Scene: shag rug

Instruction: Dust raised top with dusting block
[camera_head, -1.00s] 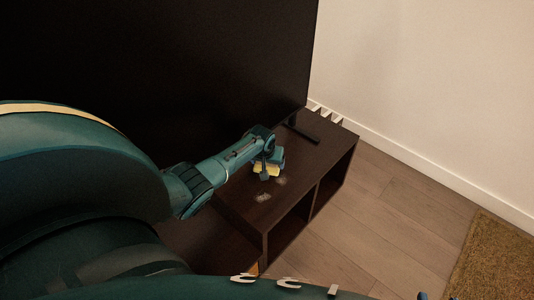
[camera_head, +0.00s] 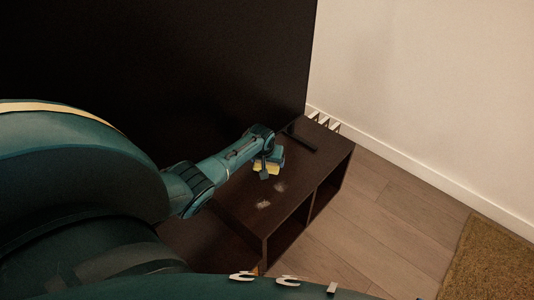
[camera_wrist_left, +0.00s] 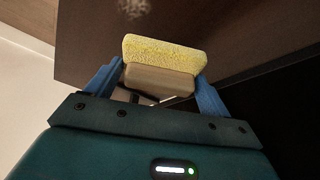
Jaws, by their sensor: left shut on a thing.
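The raised top (camera_head: 240,207) is the dark brown upper surface of a low cabinet with open compartments. Two pale dust patches lie on it, one (camera_head: 263,205) nearer the front and one (camera_head: 280,187) farther back. My left gripper (camera_head: 268,163) is over the top, shut on the dusting block (camera_head: 266,168), which has a yellow pad. In the left wrist view the block (camera_wrist_left: 165,54) sits between the blue fingers of the gripper (camera_wrist_left: 160,85), pad outward. A dust patch (camera_wrist_left: 133,7) shows beyond it. Whether the pad touches the top is unclear. My right gripper is not in view.
A large black screen (camera_head: 200,70) stands along the back of the cabinet, its dark foot (camera_head: 301,138) on the top. Small white pointed objects (camera_head: 325,121) stand at the far end by the wall. Wooden floor (camera_head: 360,220) and a brown rug (camera_head: 490,262) lie to the right.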

